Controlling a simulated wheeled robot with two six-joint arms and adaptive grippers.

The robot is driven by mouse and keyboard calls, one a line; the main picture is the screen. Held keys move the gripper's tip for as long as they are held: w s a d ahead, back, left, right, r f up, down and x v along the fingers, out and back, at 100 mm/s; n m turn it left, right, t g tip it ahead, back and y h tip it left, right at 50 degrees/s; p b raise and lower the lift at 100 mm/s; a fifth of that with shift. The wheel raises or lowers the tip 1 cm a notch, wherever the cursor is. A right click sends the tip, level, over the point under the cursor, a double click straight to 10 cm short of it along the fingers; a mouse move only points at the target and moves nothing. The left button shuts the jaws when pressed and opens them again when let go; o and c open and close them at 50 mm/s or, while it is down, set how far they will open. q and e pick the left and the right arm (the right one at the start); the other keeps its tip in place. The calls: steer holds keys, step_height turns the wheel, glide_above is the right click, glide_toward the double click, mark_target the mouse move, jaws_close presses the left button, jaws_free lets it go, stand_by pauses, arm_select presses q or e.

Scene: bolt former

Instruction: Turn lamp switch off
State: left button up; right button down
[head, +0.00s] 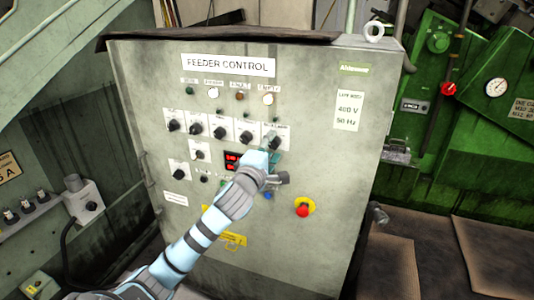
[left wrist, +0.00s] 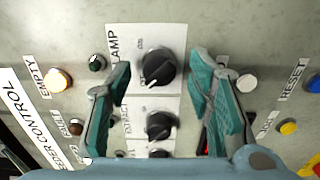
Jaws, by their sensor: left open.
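The lamp switch (left wrist: 158,67) is a black rotary knob on a white plate marked LAMP, in the middle of the left wrist view. In the head view it is the rightmost knob (head: 274,143) of the upper row, partly covered by my gripper. A white mark shows on its lower left edge in the left wrist view. My left gripper (head: 271,158) is open in front of the panel, with its teal fingers on either side of the knob in the left wrist view. I cannot tell whether they touch it. My right gripper is not in view.
The grey FEEDER CONTROL cabinet (head: 349,165) carries several other knobs, lamps and buttons close by. Below the lamp switch in the left wrist view is another black knob (left wrist: 159,125). A red emergency button (head: 303,210) sits lower right. A green machine (head: 455,120) stands at right.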

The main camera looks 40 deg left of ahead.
arm_select(q)
steer(key=v, duration=1.1)
steer(key=shift+s, duration=0.25)
steer(key=shift+d, duration=0.1)
